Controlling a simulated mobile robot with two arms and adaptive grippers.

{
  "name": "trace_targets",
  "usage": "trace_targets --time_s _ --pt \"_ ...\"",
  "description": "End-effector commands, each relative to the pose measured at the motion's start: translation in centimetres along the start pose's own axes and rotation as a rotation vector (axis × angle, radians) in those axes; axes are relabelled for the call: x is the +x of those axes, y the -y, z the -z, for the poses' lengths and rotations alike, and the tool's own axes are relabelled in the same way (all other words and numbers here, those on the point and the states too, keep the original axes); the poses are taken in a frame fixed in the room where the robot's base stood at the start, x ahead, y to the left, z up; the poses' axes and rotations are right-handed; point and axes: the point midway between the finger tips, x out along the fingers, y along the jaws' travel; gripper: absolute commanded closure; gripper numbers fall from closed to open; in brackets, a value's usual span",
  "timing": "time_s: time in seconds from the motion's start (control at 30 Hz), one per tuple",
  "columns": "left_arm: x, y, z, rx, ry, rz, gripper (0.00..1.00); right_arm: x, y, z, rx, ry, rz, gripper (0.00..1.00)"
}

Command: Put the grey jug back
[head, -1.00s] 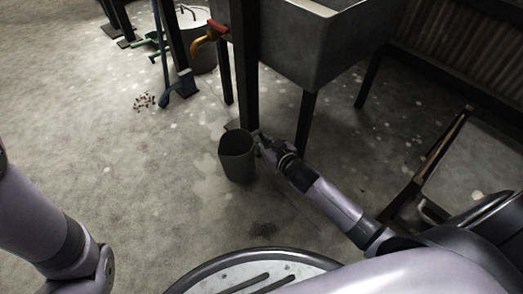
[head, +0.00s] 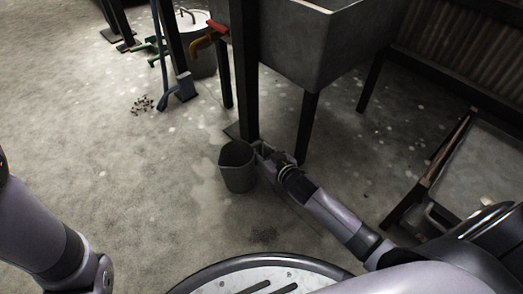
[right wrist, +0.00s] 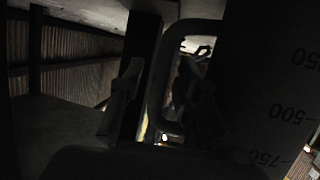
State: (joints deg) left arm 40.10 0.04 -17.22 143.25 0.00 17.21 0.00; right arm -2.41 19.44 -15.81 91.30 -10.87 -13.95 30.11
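The grey jug (head: 238,172) stands upright and open-topped in the middle of the head view, left of my right gripper (head: 265,152). In the right wrist view the jug's wall (right wrist: 285,100), with printed volume marks, fills the right side. Its handle (right wrist: 160,75) rises between the two fingers of my right gripper (right wrist: 160,92). The fingers are apart, with a gap beside the handle's bar. The view is dark there. Whether the jug's bottom touches the floor is hard to tell. Of my left arm only links show at the left edge.
A grey sink (head: 325,45) on dark legs stands just behind the jug, with a red-handled tap (head: 212,33) at its left. A low table (head: 470,165) is at the right. Small brown bits (head: 142,104) lie on the floor. The floor at left is free.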

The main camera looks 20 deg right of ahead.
Motion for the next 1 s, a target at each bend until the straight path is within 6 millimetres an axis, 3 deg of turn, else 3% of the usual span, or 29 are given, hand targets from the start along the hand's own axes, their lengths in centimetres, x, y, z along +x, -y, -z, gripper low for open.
trace_targets --time_s 0.33,0.8,1.0 --pt "0.4 0.1 -0.1 0.001 0.000 0.000 0.00 -0.4 0.0 0.5 0.000 0.002 -0.001 0.69" --pt "6.3 1.3 -2.2 0.001 -0.001 0.000 0.00 -9.7 0.0 0.8 0.002 0.004 -0.002 0.69" --pt "7.2 1.5 -2.5 0.001 -0.001 0.000 0.00 -11.8 0.0 0.5 0.001 0.001 -0.001 0.69"
